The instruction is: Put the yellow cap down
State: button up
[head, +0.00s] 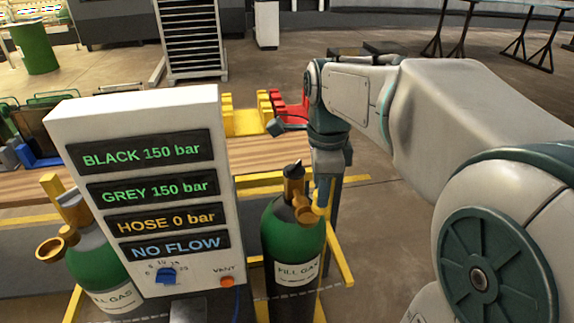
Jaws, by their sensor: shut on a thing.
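My gripper (325,190) reaches down at the right side of the right green cylinder's (281,240) valve. A small yellow cap (321,209) shows at its fingertips, and the gripper is shut on it. The cap is right beside the brass-coloured valve outlet (304,212); I cannot tell whether they touch. The fingertips are small and partly hidden by the cap and valve. The right cylinder stands upright, labelled "FILL GAS", with a black knob on its valve.
A white panel (135,120) reads BLACK 150 bar, GREY 150 bar, HOSE 0 bar, NO FLOW. A left green cylinder (98,265) stands partly behind it. Yellow rails (340,255) flank the right cylinder. A wooden bench (270,152) carries yellow and red holders.

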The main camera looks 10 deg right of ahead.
jog(key=shift+w+a+f+p, duration=0.2)
jog(key=shift+w+f, duration=0.45)
jog(key=shift+f, duration=0.45)
jog(key=shift+w+a+f+p, duration=0.1)
jog(key=shift+w+a+f, duration=0.15)
jog(key=shift+w+f, duration=0.65)
jog(key=shift+w+a+f+p, duration=0.15)
jog(key=shift+w+f, duration=0.3)
jog(key=shift+f, duration=0.8)
jog(key=shift+f, duration=0.1)
jog(key=o, duration=1)
jog(key=shift+c, duration=0.2)
notch_tip(320, 180, up, 12)
jog(key=s+f+n+t, duration=0.3)
jog(key=s+f+n, duration=0.8)
jog(key=n, duration=0.9)
jog(key=s, duration=0.3)
jog(key=shift+s+f, duration=0.25)
jog(key=shift+f, duration=0.1)
